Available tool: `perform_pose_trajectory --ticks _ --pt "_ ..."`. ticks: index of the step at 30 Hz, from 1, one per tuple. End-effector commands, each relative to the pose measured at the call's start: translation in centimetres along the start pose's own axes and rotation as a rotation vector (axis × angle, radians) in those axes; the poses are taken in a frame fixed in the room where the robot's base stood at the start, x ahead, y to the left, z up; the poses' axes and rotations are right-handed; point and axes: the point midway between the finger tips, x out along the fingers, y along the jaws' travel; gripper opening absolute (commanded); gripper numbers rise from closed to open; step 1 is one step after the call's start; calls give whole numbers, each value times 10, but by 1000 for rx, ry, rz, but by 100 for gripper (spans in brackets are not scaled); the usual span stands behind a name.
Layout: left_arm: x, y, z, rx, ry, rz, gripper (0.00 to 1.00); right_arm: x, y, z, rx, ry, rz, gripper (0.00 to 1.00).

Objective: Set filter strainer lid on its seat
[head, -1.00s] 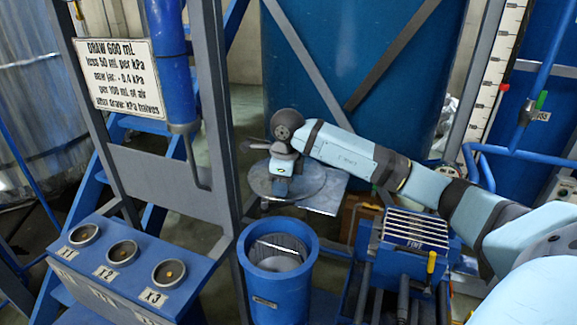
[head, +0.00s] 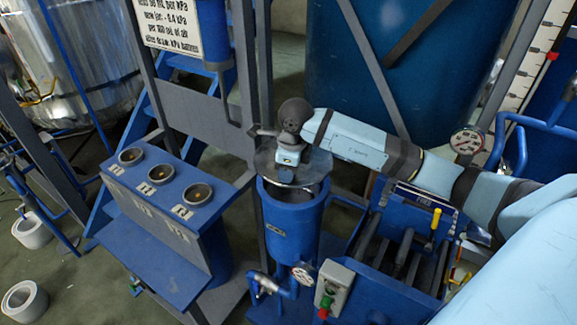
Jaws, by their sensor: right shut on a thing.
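The filter strainer lid (head: 318,166) is a flat grey metal disc. My right gripper (head: 287,172) is shut on it from above. The strainer body is an upright blue cylinder (head: 291,222) with an open top. The lid is over the back part of its mouth, and the front of the blue rim (head: 290,197) shows below the lid's front edge. The lid looks roughly level. I cannot tell whether it touches the rim or hovers just above it. The seat is mostly hidden by the lid and gripper. My left gripper is not in view.
A blue panel with three round cups (head: 160,174) stands left of the strainer, beside a grey frame post (head: 264,75). A blue rack of grey plates (head: 400,250) is to the right. A gauge (head: 303,275) and switch box (head: 332,287) sit in front. A large blue tank (head: 390,80) stands behind.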

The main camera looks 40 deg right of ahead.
Motion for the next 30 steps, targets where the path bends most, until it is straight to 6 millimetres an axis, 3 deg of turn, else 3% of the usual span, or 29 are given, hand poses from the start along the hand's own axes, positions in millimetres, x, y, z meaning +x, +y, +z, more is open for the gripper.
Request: perform_pose_trajectory --ticks 19,30 --pt "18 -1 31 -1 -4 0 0 60 0 -8 -1 0 -3 0" --pt "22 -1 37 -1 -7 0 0 68 0 -8 1 -2 -2 0"
